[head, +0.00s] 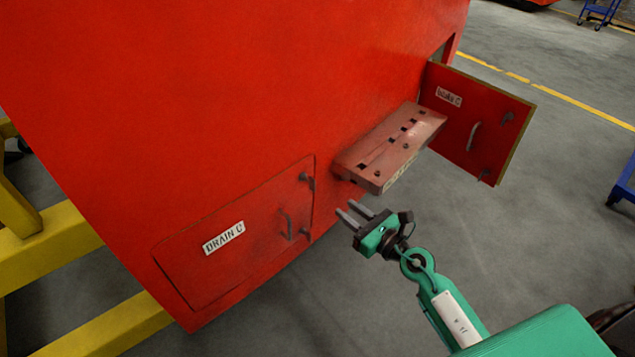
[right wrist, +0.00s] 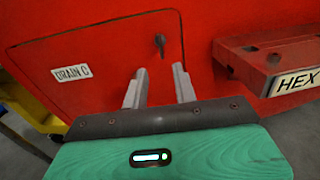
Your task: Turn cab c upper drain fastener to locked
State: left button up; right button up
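The red drain C panel (head: 240,240) is closed, low on the red cab body, with a white DRAIN C label (head: 223,238). Its upper fastener (head: 307,181) is a small dark lever near the top right corner; it also shows in the right wrist view (right wrist: 160,43), beyond the fingers. The lower fastener (head: 305,233) sits near the bottom right corner. My right gripper (head: 350,212) is open and empty, to the right of the panel and apart from the fasteners. In the right wrist view its two fingers (right wrist: 158,88) point towards the panel. My left gripper is not in view.
A red step (head: 395,150) juts out right of the panel, close to my right gripper; its HEX label (right wrist: 296,82) shows in the right wrist view. A second hatch door (head: 480,120) stands open behind it. Yellow stand beams (head: 50,250) lie at left.

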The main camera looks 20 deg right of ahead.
aim_at(315, 185)
jog(key=p+x, duration=0.2)
jog(key=x, duration=1)
jog(key=shift+w+a, duration=0.35)
jog(key=shift+w, duration=0.35)
jog(key=shift+c, duration=0.5)
grip_shut()
